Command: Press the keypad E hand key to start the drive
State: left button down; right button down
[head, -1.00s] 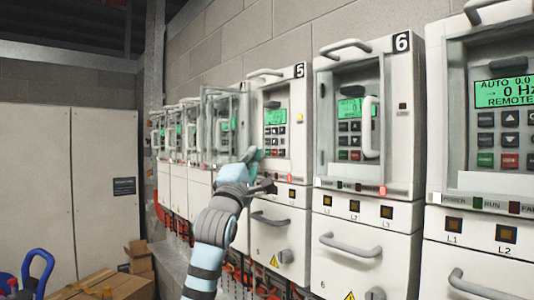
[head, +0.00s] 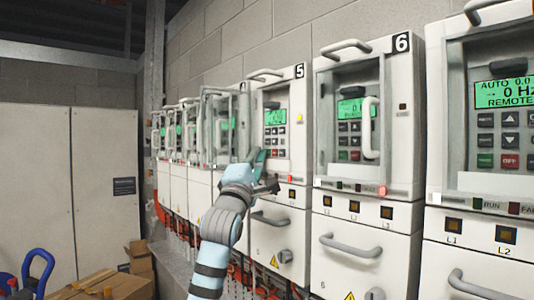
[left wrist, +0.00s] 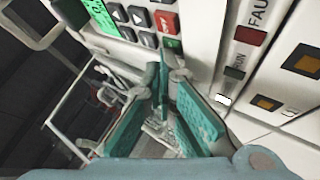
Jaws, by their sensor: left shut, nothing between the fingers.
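The keypad (head: 275,137) of the drive marked 5 has a green display (head: 274,117), dark keys and a red key. In the left wrist view its red key (left wrist: 167,21) and green key (left wrist: 173,43) show. I see no letter E on it. My left gripper (head: 260,156) is shut and empty, at the keypad's lower left corner. Its teal fingertips (left wrist: 165,58) point at the green key and lie very close to it; I cannot tell whether they touch. In the head view the gripper hides that corner. My right gripper is not in view.
A clear cover (head: 222,125) stands swung out left of the keypad, close to my gripper. The drive marked 6 (head: 358,115) to the right has a handled cover. Grey handles (head: 270,219) stick out below. Cardboard boxes (head: 110,284) lie at lower left.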

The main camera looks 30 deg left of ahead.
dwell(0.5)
pick_arm(q)
jog(key=shift+s+f+b, duration=0.1)
jog(key=shift+s+b, duration=0.15)
jog(key=shift+b, duration=0.2)
jog(key=shift+s+a, duration=0.15)
jog(key=shift+s, duration=0.25)
jog(key=s+b, duration=0.1)
jog(key=s+a+b, duration=0.1)
jog(key=s, duration=0.1)
jog(key=s+b, duration=0.1)
jog(key=shift+s+a+b, duration=0.25)
jog(key=shift+s+b, duration=0.05)
jog(key=shift+s, duration=0.1)
